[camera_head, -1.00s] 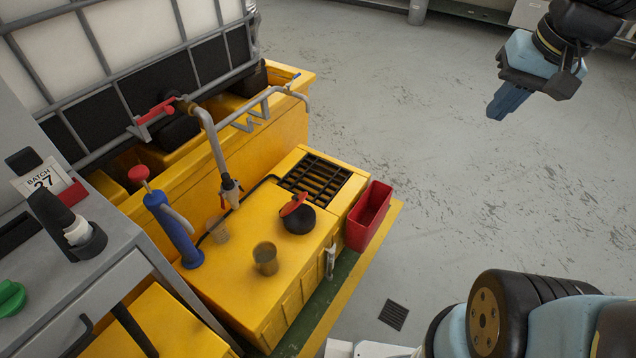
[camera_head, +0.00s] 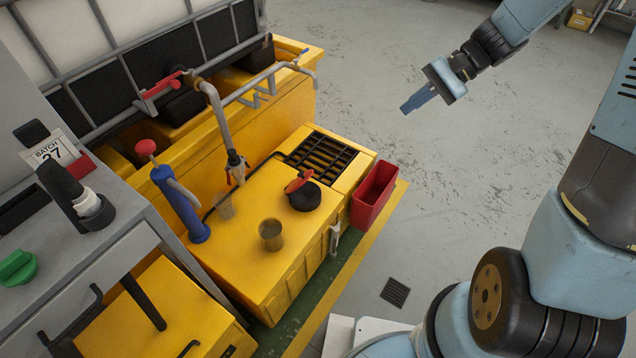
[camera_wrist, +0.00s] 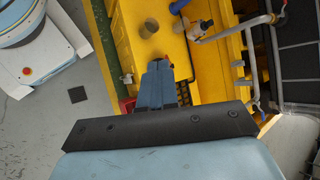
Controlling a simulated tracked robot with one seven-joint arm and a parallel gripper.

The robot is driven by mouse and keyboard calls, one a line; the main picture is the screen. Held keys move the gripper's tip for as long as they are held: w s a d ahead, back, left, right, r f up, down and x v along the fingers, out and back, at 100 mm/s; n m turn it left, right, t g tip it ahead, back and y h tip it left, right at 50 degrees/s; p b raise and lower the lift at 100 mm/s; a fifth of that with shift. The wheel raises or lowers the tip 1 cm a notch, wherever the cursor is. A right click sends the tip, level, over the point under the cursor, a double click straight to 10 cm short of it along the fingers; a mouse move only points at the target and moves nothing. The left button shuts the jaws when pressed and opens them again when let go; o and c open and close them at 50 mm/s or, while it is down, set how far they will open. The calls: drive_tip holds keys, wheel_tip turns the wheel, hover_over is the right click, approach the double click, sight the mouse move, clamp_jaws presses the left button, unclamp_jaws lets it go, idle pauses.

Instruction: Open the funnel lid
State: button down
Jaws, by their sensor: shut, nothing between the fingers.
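The funnel is a small black round body (camera_head: 304,199) with a red lid (camera_head: 298,182) on its top. It stands on the yellow cabinet (camera_head: 245,265), in front of the black grating. The red lid looks slanted; I cannot tell how far it covers the opening. My gripper (camera_head: 411,104) is shut and empty, raised above the floor to the right of the funnel and apart from it. In the wrist view my closed blue fingers (camera_wrist: 160,66) point toward the yellow cabinet and seem to hide the funnel.
A red bin (camera_head: 373,196) hangs at the cabinet's right end beside the black grating (camera_head: 320,156). A beaker (camera_head: 271,235), a blue hand pump (camera_head: 180,205) and a bent pipe with nozzle (camera_head: 220,125) stand near the funnel.

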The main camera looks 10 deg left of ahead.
drive_tip(key=w+a+f+m+t+y, duration=0.2)
drive_tip(key=a+f+m+y, duration=0.15)
drive_tip(key=f, duration=0.75)
drive_tip(key=w+a+f+m+t+y, duration=0.1)
drive_tip(key=w+a+f+m+y, duration=0.3)
drive_tip(key=f, duration=0.7)
drive_tip(key=w+a+f+m+t+y, duration=0.15)
drive_tip(key=f+m, duration=0.35)
drive_tip(key=f, duration=0.6)
drive_tip(key=s+a+f+m+t+h, duration=0.1)
drive_tip(key=s+f+m+t, duration=0.15)
drive_tip(key=f, duration=0.45)
drive_tip(key=s+a+f+m+t, duration=0.1)
drive_tip(key=f+m+t, duration=0.25)
drive_tip(key=f, duration=0.35)
drive_tip(key=r+x, duration=0.2)
drive_tip(key=x, duration=1.1)
drive_tip(key=shift+s+a, duration=0.15)
drive_tip(key=shift+s, duration=0.05)
drive_tip(key=shift+w+r+m+h, duration=0.1)
drive_tip(key=shift+m+h, duration=0.15)
drive_tip(key=shift+h, duration=0.05)
